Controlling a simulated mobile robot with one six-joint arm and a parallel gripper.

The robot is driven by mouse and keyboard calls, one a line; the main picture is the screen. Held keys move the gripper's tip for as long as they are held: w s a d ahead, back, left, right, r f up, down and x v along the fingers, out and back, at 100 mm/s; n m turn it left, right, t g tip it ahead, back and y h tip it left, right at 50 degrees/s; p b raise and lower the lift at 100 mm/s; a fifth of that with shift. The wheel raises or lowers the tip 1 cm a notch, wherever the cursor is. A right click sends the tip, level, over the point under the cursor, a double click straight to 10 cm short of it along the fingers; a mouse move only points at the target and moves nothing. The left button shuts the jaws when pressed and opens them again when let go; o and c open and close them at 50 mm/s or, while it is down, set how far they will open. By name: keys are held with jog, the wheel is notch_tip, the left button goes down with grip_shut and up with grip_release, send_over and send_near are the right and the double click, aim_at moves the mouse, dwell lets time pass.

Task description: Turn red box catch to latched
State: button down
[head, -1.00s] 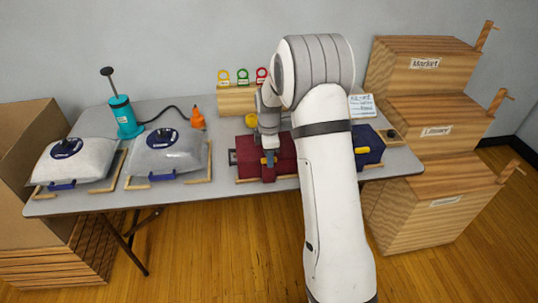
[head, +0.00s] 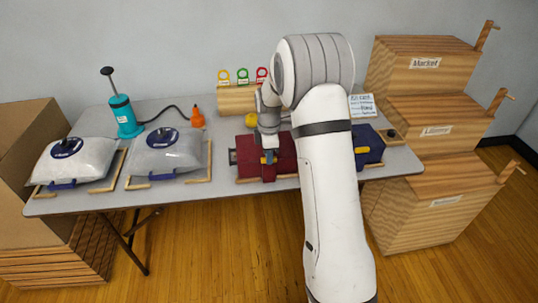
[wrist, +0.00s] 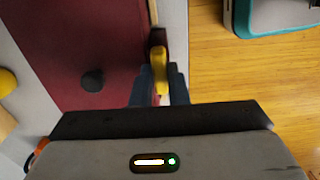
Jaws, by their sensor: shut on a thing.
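The red box (head: 251,158) lies on the grey table in the head view, partly hidden by my arm. Its dark red lid (wrist: 85,40) fills the upper left of the wrist view, with a dark round knob (wrist: 92,80) on it. The yellow catch (wrist: 158,62) is at the lid's edge. My gripper (wrist: 158,88) is shut on the catch, with one blue-grey finger on each side of it. In the head view my gripper (head: 268,157) points down at the box's front. Whether the catch is latched cannot be told.
A blue box (head: 368,142) with a yellow catch stands right of my arm. Two clear bags (head: 165,155) (head: 75,165), a teal pump (head: 124,115) and an orange nozzle (head: 197,118) are at the left. Wooden crates (head: 430,160) stand beyond the table's right end.

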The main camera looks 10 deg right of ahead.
jog(key=m+b, duration=0.1)
jog(key=m, duration=0.7)
jog(key=shift+m, duration=0.3)
jog(key=m+b, duration=0.1)
jog(key=m, duration=0.3)
jog(key=shift+m, duration=0.3)
jog(key=m, duration=0.4)
jog(key=shift+m, duration=0.4)
jog(key=c, duration=1.4)
grip_release()
jog(key=shift+r, duration=0.1)
